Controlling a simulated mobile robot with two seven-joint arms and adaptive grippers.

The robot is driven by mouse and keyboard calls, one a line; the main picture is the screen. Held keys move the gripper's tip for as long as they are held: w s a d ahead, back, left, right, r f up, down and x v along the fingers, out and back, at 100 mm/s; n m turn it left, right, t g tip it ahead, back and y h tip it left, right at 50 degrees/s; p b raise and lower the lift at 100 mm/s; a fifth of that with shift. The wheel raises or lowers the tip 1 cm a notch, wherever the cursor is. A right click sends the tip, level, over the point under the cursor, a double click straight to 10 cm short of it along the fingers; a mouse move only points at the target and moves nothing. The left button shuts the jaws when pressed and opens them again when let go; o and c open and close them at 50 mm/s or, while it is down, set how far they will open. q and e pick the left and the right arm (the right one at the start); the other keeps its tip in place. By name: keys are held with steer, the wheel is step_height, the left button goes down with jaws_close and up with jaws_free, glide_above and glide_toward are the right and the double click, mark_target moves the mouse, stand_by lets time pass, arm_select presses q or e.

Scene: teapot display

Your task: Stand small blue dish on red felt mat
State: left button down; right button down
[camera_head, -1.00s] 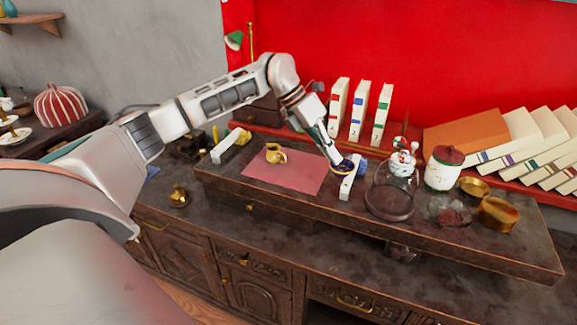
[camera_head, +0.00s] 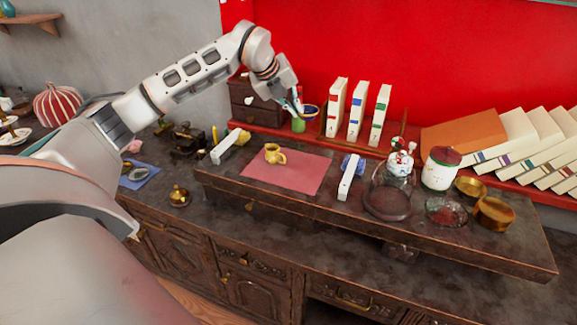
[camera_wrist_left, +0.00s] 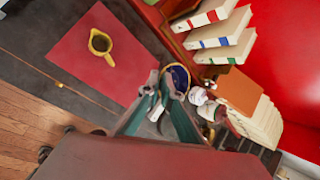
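The small blue dish (camera_head: 311,110), dark blue with a gold rim, is held up in the air, tilted, in front of the red back wall. My left gripper (camera_head: 301,109) is shut on it. In the left wrist view the dish (camera_wrist_left: 179,77) shows between the fingertips. A yellow jug (camera_head: 274,153) stands near the mat's back left; the mat's front is bare. My right gripper is not in view.
White blocks stand on the board left (camera_head: 224,151) and right (camera_head: 345,185) of the mat. Further right are a glass dome (camera_head: 388,190), a lidded white jar (camera_head: 440,172) and brass bowls (camera_head: 494,213). Upright books (camera_head: 357,112) stand behind.

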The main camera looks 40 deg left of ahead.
arm_select(q)
step_height(320, 180, down, 20)
steer(key=shift+r+p, duration=0.1)
steer(key=shift+p, duration=0.4)
steer(key=shift+a, duration=0.1)
steer(key=shift+f, duration=0.25)
steer(key=c, duration=2.6)
jaws_free()
steer(key=shift+o, duration=0.2)
steer(key=shift+r, duration=0.15)
